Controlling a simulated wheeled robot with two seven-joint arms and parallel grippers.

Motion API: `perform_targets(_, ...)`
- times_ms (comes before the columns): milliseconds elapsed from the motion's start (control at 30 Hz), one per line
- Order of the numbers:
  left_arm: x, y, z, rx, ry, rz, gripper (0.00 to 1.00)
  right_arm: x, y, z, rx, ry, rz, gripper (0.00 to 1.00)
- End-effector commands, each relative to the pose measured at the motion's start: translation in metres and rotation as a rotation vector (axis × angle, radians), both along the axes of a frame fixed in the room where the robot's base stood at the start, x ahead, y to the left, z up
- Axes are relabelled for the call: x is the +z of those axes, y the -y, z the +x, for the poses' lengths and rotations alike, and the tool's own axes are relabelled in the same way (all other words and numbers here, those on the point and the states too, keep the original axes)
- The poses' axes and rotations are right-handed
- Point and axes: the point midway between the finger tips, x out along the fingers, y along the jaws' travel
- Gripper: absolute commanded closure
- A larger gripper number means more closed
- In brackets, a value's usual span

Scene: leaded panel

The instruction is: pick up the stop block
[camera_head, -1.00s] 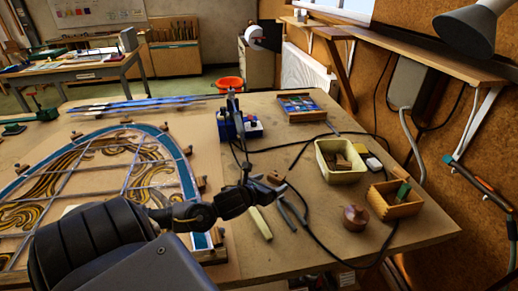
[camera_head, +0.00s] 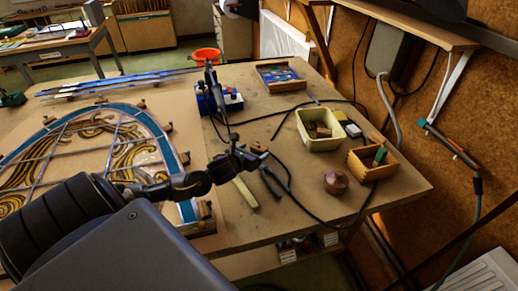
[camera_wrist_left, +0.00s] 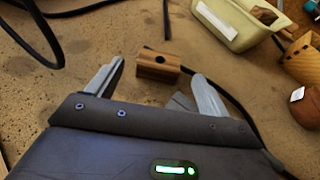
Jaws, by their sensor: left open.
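The stop block looks to be a small brown wooden block (camera_wrist_left: 158,66) with a dark hole in its side, lying on the tabletop. In the head view the block (camera_head: 259,147) lies just beyond my left gripper (camera_head: 246,156). In the left wrist view the left gripper (camera_wrist_left: 157,74) is open, its two fingers spread wide. The block shows ahead of the gap between them, apart from both fingers. Nothing is held. My right gripper is not in view.
Pliers (camera_head: 271,186) and a pale strip (camera_head: 245,193) lie close by. A black cable (camera_head: 292,197) loops around. The leaded panel (camera_head: 185,207) lies left.

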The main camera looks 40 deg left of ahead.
Motion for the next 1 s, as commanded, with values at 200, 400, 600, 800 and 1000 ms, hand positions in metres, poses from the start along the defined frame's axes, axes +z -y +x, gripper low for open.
perform_targets(200,-0.006,-0.006,0.029,0.004,0.001,-0.001,0.20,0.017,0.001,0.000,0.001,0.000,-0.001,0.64)
perform_targets(400,-0.012,-0.008,0.038,0.000,0.001,0.000,0.20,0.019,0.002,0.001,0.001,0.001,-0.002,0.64)
perform_targets(600,-0.013,-0.008,0.038,0.000,0.001,0.000,0.21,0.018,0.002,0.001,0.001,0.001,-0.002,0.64)
perform_targets(800,-0.012,-0.008,0.038,0.000,0.001,0.000,0.47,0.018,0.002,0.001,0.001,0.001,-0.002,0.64)
perform_targets(1000,-0.012,-0.008,0.038,0.000,0.001,0.000,0.68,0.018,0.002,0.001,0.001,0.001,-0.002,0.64)
